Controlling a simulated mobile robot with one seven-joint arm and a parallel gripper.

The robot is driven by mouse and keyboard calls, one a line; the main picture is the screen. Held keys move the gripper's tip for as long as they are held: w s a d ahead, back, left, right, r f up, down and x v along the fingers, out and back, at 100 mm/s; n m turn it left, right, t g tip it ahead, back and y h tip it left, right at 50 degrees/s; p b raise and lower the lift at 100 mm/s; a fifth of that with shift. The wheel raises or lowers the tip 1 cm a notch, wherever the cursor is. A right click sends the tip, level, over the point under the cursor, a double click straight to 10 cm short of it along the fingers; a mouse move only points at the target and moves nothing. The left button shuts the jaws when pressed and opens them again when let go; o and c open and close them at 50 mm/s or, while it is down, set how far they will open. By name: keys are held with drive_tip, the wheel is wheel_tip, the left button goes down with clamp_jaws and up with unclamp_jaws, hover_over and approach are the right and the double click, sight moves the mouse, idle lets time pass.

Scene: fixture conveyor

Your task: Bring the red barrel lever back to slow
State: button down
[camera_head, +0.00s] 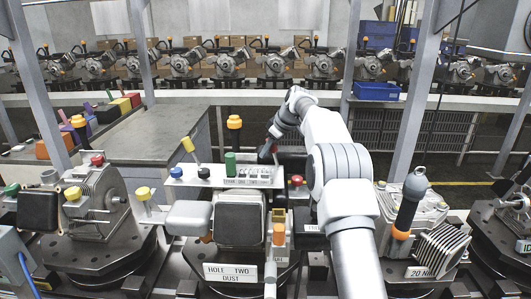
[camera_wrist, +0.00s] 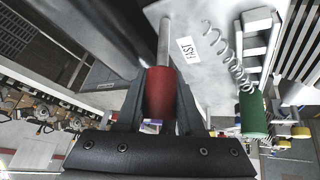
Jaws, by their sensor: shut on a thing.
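The red barrel lever (camera_wrist: 160,92) is a red cylinder on a pale metal rod, in the middle of the wrist view. My gripper (camera_wrist: 159,108) is shut on it, with one dark finger on each side of the red barrel. A white label reading FAST (camera_wrist: 187,48) lies on the pale panel, to the right of the rod. No slow label is readable. In the head view my gripper (camera_head: 268,153) is above the right end of the white panel (camera_head: 215,181), and only a small bit of red shows there.
A green barrel (camera_wrist: 254,115) stands beside a coiled spring (camera_wrist: 232,62); it also shows on the panel in the head view (camera_head: 231,164). A yellow-topped lever (camera_head: 188,144) and a black knob (camera_head: 204,173) are farther left. A red knob (camera_head: 296,180) is close on the right.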

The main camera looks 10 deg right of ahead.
drive_tip(key=d+y+b, duration=0.1)
drive_tip(key=y, duration=0.1)
drive_tip(key=d+m+t+y+b, duration=0.1)
drive_tip(key=b, duration=0.1)
drive_tip(key=shift+s+d+r+y, duration=0.15)
drive_tip(key=shift+s+d+y, duration=0.05)
drive_tip(key=shift+d+y, duration=0.2)
drive_tip(key=d+y+b, duration=0.1)
drive_tip(key=b, duration=0.1)
drive_tip(key=t+y+b, duration=0.1)
drive_tip(key=y+b, duration=0.1)
drive_tip(key=shift+s+d+r+m, duration=0.2)
drive_tip(key=shift+d+m, duration=0.15)
drive_tip(key=shift+m, duration=0.05)
drive_tip(key=c, duration=0.5)
unclamp_jaws()
drive_tip(key=shift+s+d, duration=0.1)
drive_tip(key=b+v, duration=0.1)
drive_tip(key=v, duration=1.6)
drive_tip(key=shift+s+d+f, duration=0.1)
drive_tip(key=shift+s+d, duration=0.05)
